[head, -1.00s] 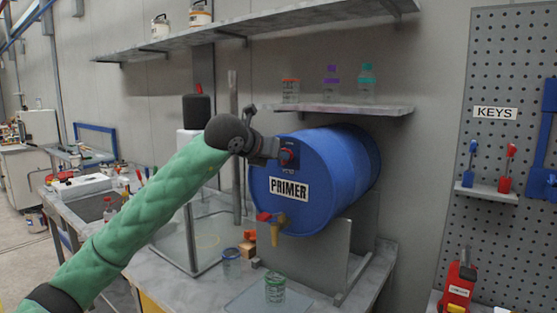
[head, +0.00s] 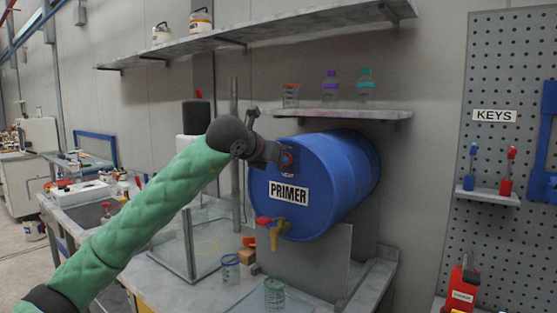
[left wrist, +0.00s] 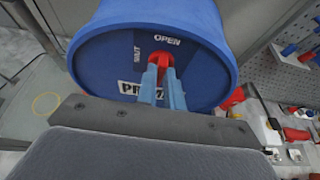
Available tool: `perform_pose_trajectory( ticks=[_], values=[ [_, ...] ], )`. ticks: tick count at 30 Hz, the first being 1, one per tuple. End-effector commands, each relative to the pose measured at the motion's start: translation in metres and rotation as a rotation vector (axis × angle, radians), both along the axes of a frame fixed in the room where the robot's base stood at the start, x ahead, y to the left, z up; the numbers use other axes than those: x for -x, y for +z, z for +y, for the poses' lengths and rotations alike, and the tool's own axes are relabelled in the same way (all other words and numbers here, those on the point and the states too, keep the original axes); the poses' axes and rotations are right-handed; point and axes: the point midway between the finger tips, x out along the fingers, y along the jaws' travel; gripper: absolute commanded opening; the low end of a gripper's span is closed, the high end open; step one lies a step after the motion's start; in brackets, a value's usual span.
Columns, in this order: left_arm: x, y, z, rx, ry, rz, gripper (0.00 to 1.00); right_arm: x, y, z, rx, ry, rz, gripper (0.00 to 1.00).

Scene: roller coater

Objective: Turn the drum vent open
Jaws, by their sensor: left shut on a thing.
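The blue drum (head: 340,170) labelled PRIMER lies on its side on a stand. Its red vent knob (head: 288,159) sits high on the front face; it also shows in the left wrist view (left wrist: 161,58), between SHUT and OPEN markings. My left gripper (head: 277,155) is at the vent, and in the left wrist view its two blue fingers (left wrist: 162,80) are shut on the red knob. The fingers hide part of the knob, so its exact setting is hard to tell. My right gripper is not in view.
A brass tap with a red handle (head: 272,228) sticks out low on the drum. Clear jars (head: 230,267) stand on the bench below. A small shelf (head: 345,112) with bottles hangs above the drum. A pegboard (head: 510,60) is at right.

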Motion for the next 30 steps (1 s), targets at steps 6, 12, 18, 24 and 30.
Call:
perform_pose_trajectory(
  ticks=[6,12,18,24,30],
  values=[
    [0.000,-0.003,-0.001,-0.002,-0.001,0.003,0.31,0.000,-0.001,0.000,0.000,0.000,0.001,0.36],
    [0.000,-0.002,0.000,-0.001,0.000,0.002,0.31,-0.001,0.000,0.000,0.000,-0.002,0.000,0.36],
    [0.009,0.002,0.007,-0.001,0.000,-0.001,0.31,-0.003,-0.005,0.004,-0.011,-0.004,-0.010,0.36],
    [0.033,0.013,0.024,-0.002,-0.001,-0.001,0.31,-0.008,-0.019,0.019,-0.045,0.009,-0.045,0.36],
    [0.051,0.024,0.037,-0.001,0.000,0.001,0.31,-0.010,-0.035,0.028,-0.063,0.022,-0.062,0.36]
  ],
)
